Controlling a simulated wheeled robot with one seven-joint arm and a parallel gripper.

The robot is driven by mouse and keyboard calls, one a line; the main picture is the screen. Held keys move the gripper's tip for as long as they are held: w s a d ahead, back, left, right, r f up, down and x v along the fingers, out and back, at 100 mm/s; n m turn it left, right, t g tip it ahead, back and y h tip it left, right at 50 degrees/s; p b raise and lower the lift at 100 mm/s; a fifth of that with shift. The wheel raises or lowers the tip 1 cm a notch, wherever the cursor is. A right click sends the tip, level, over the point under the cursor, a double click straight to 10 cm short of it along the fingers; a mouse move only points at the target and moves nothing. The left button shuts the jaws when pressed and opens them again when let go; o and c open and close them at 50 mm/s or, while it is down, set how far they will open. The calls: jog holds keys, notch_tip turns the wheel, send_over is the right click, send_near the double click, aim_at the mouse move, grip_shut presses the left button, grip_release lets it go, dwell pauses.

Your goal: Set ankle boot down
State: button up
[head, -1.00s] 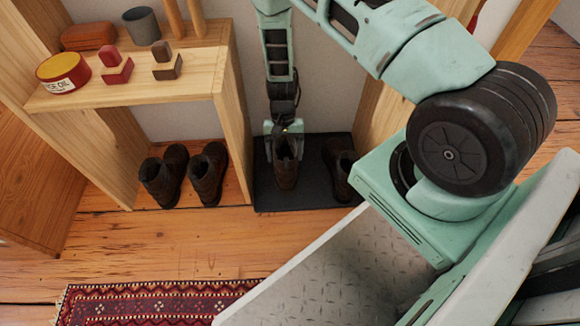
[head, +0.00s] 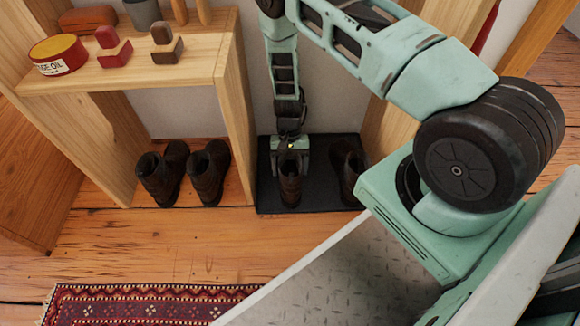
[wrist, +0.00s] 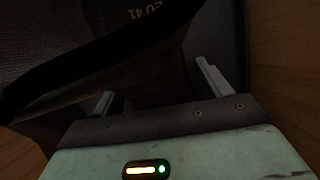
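The ankle boot (head: 290,188) is dark brown and stands about upright over the dark mat (head: 276,205), between the shelf unit and a wooden panel. Whether its sole touches the mat is hard to tell. My gripper (head: 289,150) is at its upper back. In the wrist view, the boot's shaft (wrist: 150,80) lies between the two fingers of my gripper (wrist: 157,86), which appear closed against its sides. The boot's dark collar and an upside-down "EU 41" marking show beyond. A second dark boot (head: 349,172) stands on the mat to its right.
Two brown boots (head: 208,175) stand on the floor under the wooden shelf (head: 200,58), left of the mat. The shelf's upright (head: 237,130) is close to my gripper's left. A wooden panel (head: 388,125) bounds the right. A red patterned rug (head: 150,305) lies in front.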

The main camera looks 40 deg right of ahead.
jog(key=o, duration=0.3)
jog(key=p+v, duration=0.6)
jog(key=v, duration=0.6)
jog(key=shift+r+p, duration=0.2)
jog(key=shift+p, duration=0.1)
jog(key=shift+s+a, duration=0.1)
